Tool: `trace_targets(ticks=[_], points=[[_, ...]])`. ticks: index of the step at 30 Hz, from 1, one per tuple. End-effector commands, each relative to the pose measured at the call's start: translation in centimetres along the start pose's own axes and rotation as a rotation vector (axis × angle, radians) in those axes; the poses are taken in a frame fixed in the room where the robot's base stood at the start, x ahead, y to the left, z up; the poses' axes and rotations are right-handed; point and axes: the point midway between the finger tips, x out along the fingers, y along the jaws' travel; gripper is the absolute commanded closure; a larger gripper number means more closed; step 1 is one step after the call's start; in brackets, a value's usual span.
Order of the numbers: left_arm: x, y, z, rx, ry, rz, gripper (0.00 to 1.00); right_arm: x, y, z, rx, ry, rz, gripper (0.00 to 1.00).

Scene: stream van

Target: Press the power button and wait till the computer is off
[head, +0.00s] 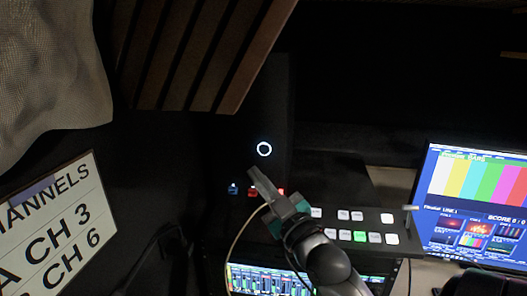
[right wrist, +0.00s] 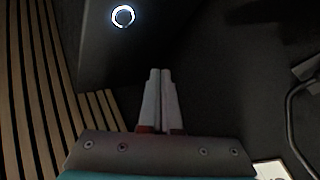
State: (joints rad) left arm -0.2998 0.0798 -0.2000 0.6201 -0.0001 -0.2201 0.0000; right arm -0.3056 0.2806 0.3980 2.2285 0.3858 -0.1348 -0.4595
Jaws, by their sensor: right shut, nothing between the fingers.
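The power button shows as a glowing white ring (head: 264,149) on the front of a dark computer case (head: 272,110) in the head view. The ring also shows at the top of the right wrist view (right wrist: 123,16). The ring is lit. My right gripper (head: 253,174) is shut and empty, just below and slightly left of the ring in the head view. In the right wrist view its closed fingertips (right wrist: 160,73) point toward the case, apart from the ring in the picture. I cannot tell the exact gap. My left gripper is not in view.
A button panel (head: 345,227) with lit keys lies right of my right gripper. A monitor (head: 475,200) with colour bars stands at the far right. Wooden slats (head: 200,50) hang above left. A channel sign (head: 55,225) and a grey cloth (head: 50,70) are at the left.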

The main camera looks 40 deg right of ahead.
Motion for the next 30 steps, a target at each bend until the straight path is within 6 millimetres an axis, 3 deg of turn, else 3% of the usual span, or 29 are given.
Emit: trace_targets(ticks=[16,30], points=[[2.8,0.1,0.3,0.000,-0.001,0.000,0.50,4.9,3.5,3.6,-0.002,0.000,-0.001,1.00],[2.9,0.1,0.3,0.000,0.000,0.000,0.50,5.7,4.2,4.1,0.001,0.000,0.000,1.00]])
